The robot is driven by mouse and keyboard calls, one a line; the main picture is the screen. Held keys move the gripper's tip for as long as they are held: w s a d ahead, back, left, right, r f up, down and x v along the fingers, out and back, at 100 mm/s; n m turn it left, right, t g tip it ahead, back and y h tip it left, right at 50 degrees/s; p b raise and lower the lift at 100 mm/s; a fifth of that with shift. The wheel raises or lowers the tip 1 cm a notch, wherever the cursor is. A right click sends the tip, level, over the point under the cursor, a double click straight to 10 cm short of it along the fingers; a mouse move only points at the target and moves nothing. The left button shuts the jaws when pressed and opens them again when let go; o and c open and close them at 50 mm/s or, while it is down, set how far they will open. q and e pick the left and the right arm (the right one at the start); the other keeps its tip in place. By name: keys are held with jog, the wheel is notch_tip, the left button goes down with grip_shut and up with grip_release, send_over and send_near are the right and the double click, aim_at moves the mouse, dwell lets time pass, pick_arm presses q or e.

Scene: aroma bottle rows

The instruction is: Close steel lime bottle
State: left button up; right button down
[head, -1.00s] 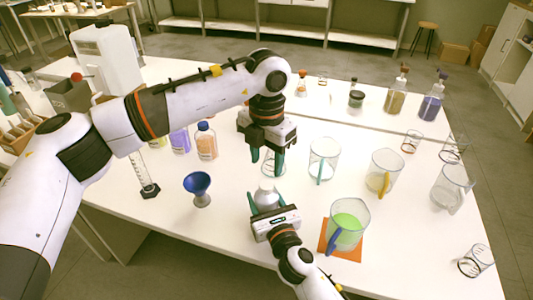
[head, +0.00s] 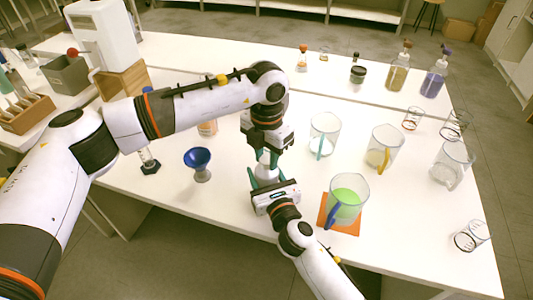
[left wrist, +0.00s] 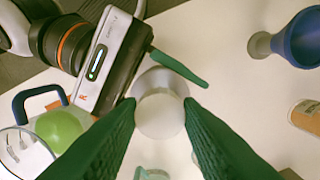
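The steel bottle (head: 266,176) stands upright on the table near the front edge, and its rounded shoulder also shows in the left wrist view (left wrist: 161,78). My right gripper (head: 266,183) is shut around the bottle's body from the front. One of its green fingers shows beside the bottle in the left wrist view (left wrist: 182,70). My left gripper (head: 266,155) points straight down above the bottle, its green fingertips on either side of a white round cap (left wrist: 160,116). The cap is at the bottle's top. Whether it is seated on the neck cannot be seen.
A beaker of green liquid (head: 347,198) stands on an orange mat (head: 325,222) just right of my right gripper. A blue funnel (head: 198,158) stands to the left. The front left tabletop is clear.

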pick_arm(q)
jog(key=c, duration=0.5)
jog(key=o, duration=1.1)
notch_tip(320, 180, up, 12)
jog(key=shift+r, duration=0.1)
pick_arm(e)
jog(key=shift+c, duration=2.4)
grip_release()
